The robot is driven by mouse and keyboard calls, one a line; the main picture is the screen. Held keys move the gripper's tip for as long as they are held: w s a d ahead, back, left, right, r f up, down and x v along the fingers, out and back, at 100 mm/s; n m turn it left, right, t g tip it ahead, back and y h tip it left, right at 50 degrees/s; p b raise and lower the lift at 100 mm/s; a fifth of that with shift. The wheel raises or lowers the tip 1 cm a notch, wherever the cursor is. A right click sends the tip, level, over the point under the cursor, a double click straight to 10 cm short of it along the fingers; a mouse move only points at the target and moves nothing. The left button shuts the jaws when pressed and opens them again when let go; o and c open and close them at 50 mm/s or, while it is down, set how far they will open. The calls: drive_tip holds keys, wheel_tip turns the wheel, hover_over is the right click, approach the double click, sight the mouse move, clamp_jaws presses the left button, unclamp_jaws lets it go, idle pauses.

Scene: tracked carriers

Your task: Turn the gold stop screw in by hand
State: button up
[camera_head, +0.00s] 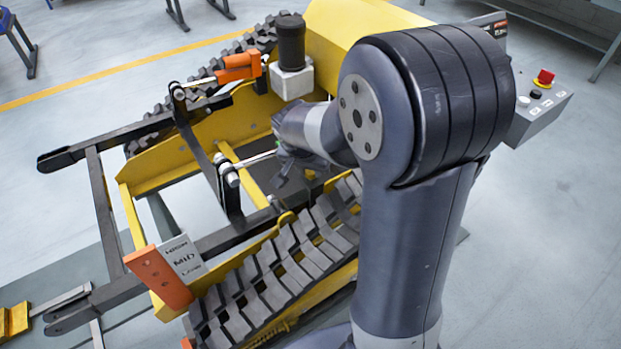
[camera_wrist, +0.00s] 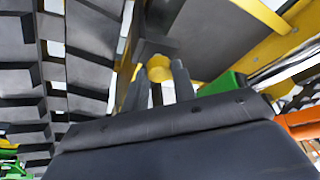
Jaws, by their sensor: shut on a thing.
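The gold stop screw (camera_wrist: 158,70) shows in the wrist view as a yellow-gold head between the two dark fingers of my gripper (camera_wrist: 160,82). The gripper is shut on it, with a finger on either side. In the head view my gripper (camera_head: 286,178) is low inside the yellow tracked carrier (camera_head: 140,212), beside the near track. My arm and the gripper's small size there hide the screw, and its depth cannot be told.
The near black track (camera_head: 283,268) runs close below my gripper. A black lift frame (camera_head: 103,205) with cross bars and silver rods stands to the left. An orange-ended cylinder (camera_head: 238,67) and a grey box with a black motor (camera_head: 291,82) are behind.

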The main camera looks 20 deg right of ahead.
drive_tip(key=m+b, duration=0.1)
drive_tip(key=m+h+b, duration=0.1)
drive_tip(key=m, duration=0.1)
drive_tip(key=shift+w+a+f+m+g+b, duration=0.1)
drive_tip(key=shift+w+a+m+g+b, duration=0.1)
drive_tip(key=shift+m+g+b, duration=0.15)
drive_tip(key=shift+m+g+h+b, duration=0.3)
drive_tip(key=shift+m+g+b, duration=0.35)
drive_tip(key=shift+m, duration=1)
drive_tip(key=o, duration=1)
drive_tip(key=p+v, duration=0.1)
drive_tip(key=v, duration=1)
drive_tip(key=shift+w, duration=0.1)
